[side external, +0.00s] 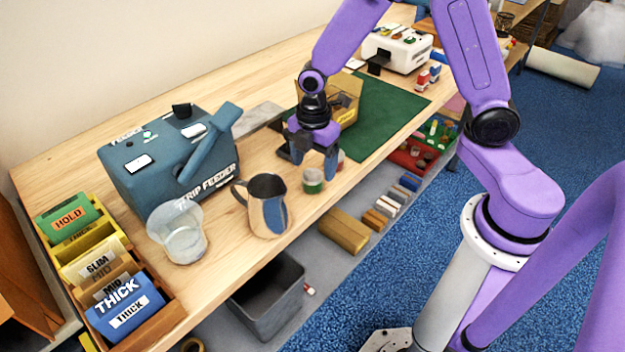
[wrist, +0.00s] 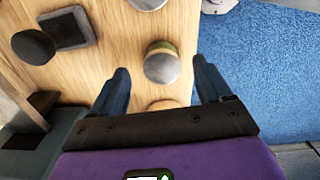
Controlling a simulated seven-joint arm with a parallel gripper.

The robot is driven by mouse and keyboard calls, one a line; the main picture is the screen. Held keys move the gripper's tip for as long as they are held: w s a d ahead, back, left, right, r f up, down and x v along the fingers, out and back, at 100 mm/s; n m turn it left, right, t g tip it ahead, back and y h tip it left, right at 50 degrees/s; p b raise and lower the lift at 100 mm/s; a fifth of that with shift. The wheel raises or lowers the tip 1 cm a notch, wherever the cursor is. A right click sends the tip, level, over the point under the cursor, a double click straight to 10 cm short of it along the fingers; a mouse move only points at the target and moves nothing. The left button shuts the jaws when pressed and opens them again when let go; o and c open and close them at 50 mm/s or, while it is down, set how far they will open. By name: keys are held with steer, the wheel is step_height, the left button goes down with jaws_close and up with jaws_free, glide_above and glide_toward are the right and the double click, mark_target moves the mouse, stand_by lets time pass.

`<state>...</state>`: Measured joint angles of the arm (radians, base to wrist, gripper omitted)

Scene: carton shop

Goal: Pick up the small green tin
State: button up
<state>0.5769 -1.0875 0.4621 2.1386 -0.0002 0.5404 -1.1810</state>
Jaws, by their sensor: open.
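The small green tin (side external: 313,183) stands upright on the wooden bench near its front edge, just below my gripper (side external: 314,158) in the side view. In the wrist view the tin (wrist: 160,65) shows a grey round lid and a sliver of green side. It appears between the two blue fingertips of my gripper (wrist: 160,72), with a gap on each side. My gripper is open and holds nothing. How far the fingertips are above the tin is hard to tell.
A metal pitcher (side external: 267,206) stands left of the tin, with a clear cup (side external: 184,240) and a teal strip feeder (side external: 165,170) further left. A green mat (side external: 385,112) lies behind.

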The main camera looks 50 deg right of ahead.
mark_target(313, 174)
steer(key=shift+s+a+f, duration=0.1)
steer(key=shift+a+f, duration=0.05)
steer(key=shift+f, duration=1.85)
steer(key=c, duration=1.1)
steer(key=shift+r, duration=0.1)
